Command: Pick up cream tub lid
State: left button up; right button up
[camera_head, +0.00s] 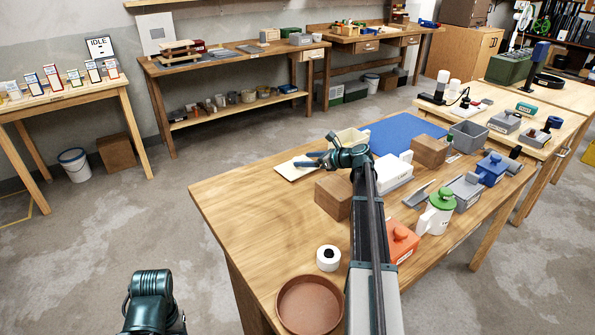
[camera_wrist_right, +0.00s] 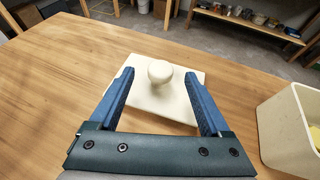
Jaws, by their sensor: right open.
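The cream tub lid (camera_head: 291,171) is a flat square plate lying on the wooden table near its far left edge. In the right wrist view the lid (camera_wrist_right: 153,105) shows a round knob (camera_wrist_right: 160,71) in its middle. My right gripper (camera_head: 310,161) is open above the lid. In the wrist view its two blue fingers (camera_wrist_right: 159,76) lie on either side of the knob, with visible gaps between. The cream tub (camera_wrist_right: 292,132) stands to the right of the lid; in the head view it (camera_head: 351,136) is partly hidden behind my right wrist. My left gripper's fingers are not in view.
A brown wooden block (camera_head: 333,196) stands close to my right forearm. A blue mat (camera_head: 405,132) lies behind. A white jar (camera_head: 328,258) and a round brown tray (camera_head: 309,305) are at the near end. The table's left part is clear.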

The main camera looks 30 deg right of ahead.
aim_at(296, 158)
jog(key=b+x, duration=0.2)
jog(key=x, duration=0.3)
jog(key=shift+w+f, duration=0.1)
jog(key=shift+f, duration=0.1)
grip_shut()
dwell(0.3)
